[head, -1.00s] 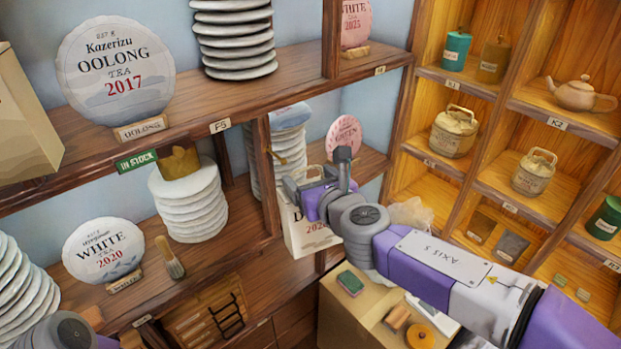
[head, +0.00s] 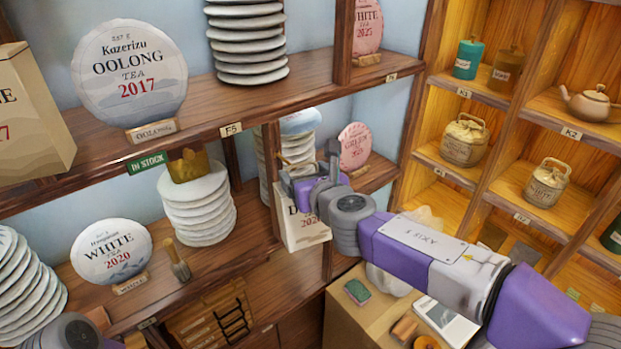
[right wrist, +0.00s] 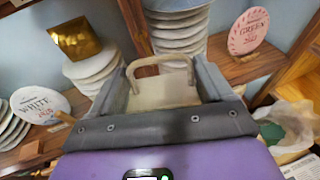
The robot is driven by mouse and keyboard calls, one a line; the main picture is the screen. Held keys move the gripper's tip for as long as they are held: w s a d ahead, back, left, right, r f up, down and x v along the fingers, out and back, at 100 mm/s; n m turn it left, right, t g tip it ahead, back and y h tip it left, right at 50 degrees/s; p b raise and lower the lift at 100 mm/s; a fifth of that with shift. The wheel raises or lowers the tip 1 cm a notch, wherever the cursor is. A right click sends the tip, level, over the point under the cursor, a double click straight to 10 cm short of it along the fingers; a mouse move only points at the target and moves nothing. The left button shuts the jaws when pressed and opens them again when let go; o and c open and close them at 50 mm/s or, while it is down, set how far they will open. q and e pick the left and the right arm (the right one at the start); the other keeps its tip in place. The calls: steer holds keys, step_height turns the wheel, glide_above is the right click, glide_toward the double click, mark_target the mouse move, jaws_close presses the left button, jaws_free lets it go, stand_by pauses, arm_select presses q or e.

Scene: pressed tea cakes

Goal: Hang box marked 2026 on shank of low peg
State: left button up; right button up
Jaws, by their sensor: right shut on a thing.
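My right gripper (head: 306,182) is shut on a cream box (head: 302,230) and holds it in front of the lower shelf by the wooden post. The box front has dark lettering and a red year, partly hidden and too small to read surely. In the right wrist view, the box (right wrist: 165,92) sits between the two grey fingers, with its pale loop handle (right wrist: 160,62) standing up. Dark hook-like bars (head: 233,322) show below the lower shelf. Only a link of my left arm shows at bottom left; its gripper is out of view.
White stacked cakes (head: 197,205) and a WHITE 2020 cake (head: 110,252) stand on the lower shelf. A pink cake (head: 354,147) stands behind my gripper. A tan counter (head: 345,318) with small items is below right.

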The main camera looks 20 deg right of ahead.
mark_target(294, 167)
steer(key=shift+w+a, duration=0.35)
steer(key=shift+w, duration=0.5)
steer(key=shift+w+a, duration=0.3)
steer(key=shift+w, duration=0.55)
steer(key=shift+w+a+f+b, duration=0.25)
steer(key=shift+w+f+b, duration=0.3)
steer(key=shift+w+f, duration=0.15)
